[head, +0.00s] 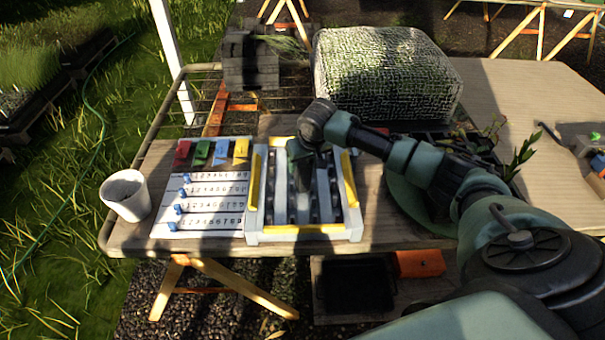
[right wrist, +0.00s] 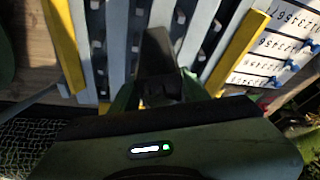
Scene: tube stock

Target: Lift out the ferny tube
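A white rack (head: 310,236) with grey slats and yellow edge strips stands on the table, with dark slots between its slats. Its slats also show in the right wrist view (right wrist: 83,50). My right gripper (head: 304,172) points down over the middle of the rack, and its arm comes in from the right. In the right wrist view my right gripper (right wrist: 158,70) is dark against the slats, and I cannot tell whether its fingers are open or hold anything. I cannot make out a ferny tube; the gripper and arm hide part of the rack. My left gripper is not in view.
A number board (head: 205,205) with coloured tags and blue markers lies left of the rack, beside a white pot (head: 125,195). A mesh-covered block (head: 385,75) stands behind. The table's far right (head: 530,100) is mostly clear.

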